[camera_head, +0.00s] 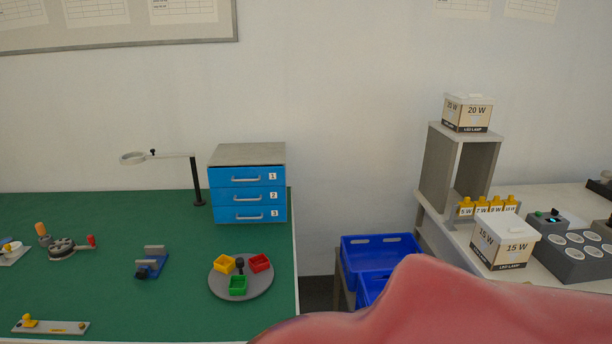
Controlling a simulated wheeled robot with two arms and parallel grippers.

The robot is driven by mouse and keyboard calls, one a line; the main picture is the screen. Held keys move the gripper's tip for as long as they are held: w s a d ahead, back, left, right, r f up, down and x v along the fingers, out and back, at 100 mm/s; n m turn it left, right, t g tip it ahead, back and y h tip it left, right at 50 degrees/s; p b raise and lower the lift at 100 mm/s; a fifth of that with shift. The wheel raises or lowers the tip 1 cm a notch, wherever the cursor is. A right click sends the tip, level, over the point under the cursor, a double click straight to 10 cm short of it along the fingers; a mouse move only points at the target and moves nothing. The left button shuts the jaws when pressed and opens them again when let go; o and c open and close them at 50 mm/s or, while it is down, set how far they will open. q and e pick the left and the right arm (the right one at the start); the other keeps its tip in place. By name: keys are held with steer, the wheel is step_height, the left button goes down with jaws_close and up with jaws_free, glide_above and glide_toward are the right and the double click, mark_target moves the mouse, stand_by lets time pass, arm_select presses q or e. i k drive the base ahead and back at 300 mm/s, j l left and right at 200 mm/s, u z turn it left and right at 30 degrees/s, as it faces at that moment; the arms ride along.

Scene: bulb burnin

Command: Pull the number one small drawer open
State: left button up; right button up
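The number one small drawer (246,177) is the top one of three blue drawers in a small cabinet with a grey top (248,154). The cabinet stands at the back right of the green table. The drawer has a light bar handle and a white label "1" on its right, and its front looks flush with the number two (246,197) and number three (248,215) drawers, so it appears closed. Neither my left nor my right gripper shows in this view. A large pinkish-red surface fills the bottom right; I cannot tell what it is.
A grey turntable (226,290) with small coloured bins lies in front of the cabinet. A magnifier lamp stand (197,182) stands left of it. Blue crates (378,250) sit in the gap to the right. A white table (465,236) holds lamp boxes.

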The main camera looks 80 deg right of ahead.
mark_target(238, 176)
steer(key=z, duration=1.95)
